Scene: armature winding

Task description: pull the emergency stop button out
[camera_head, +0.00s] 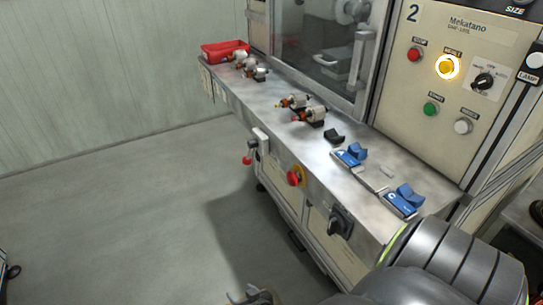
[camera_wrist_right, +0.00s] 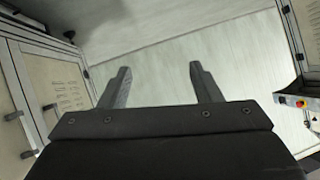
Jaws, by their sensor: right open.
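The emergency stop button (camera_head: 295,176) is a red mushroom head on a yellow-orange base. It sits on the front face of the machine's bench, below the steel top, in the head view. My right gripper (camera_head: 257,296) is cut off by the bottom edge of the head view, below and apart from the button. In the right wrist view its two fingers (camera_wrist_right: 158,85) are spread, with nothing between them. Whether the button is pressed in or out is too small to tell. My left gripper is not in view.
Armatures, blue holders (camera_head: 350,155) and a red bin (camera_head: 224,50) are on the bench. A control panel (camera_head: 450,80) stands above.

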